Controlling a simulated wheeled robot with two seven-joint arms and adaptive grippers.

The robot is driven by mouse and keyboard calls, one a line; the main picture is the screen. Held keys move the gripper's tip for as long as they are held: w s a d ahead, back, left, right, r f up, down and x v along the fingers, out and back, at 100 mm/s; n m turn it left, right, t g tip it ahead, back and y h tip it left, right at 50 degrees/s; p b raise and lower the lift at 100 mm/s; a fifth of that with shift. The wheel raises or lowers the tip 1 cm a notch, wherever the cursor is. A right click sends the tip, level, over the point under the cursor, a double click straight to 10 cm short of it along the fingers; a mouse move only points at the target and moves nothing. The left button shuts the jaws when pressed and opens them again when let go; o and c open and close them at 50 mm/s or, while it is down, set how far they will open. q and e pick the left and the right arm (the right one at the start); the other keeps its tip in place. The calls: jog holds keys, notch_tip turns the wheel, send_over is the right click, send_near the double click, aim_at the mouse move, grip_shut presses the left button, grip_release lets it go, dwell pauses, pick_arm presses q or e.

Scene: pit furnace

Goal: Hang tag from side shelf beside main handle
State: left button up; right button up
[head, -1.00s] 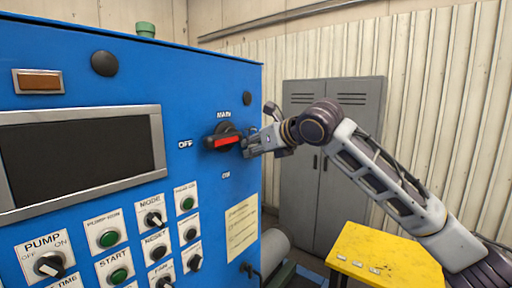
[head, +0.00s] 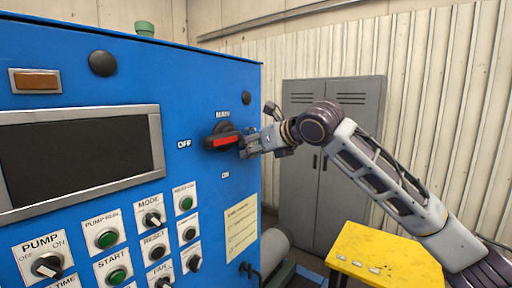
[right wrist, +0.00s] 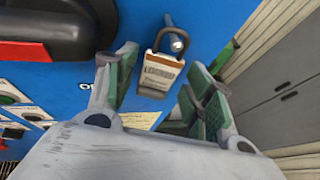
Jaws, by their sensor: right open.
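The main handle (head: 222,138) is black with a red strip on the blue panel; it also shows at the upper left of the right wrist view (right wrist: 62,25). A tag (right wrist: 158,74) marked "LOCKED", with a dark shackle on top, hangs at a metal peg (right wrist: 176,42) that stands out from the panel right of the handle. My right gripper (head: 250,144) is open, its green-padded fingers apart on either side of the tag, with no clear contact. In the head view the gripper hides the tag. The yellow side shelf (head: 400,258) is at the lower right. My left gripper is not in view.
The panel has a dark screen (head: 80,158), several knobs and buttons below it, and a paper notice (head: 241,228). A grey locker (head: 335,165) stands behind my right arm. Small pale pieces (head: 358,266) lie on the yellow shelf.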

jog(key=v, duration=1.2)
dwell(0.5)
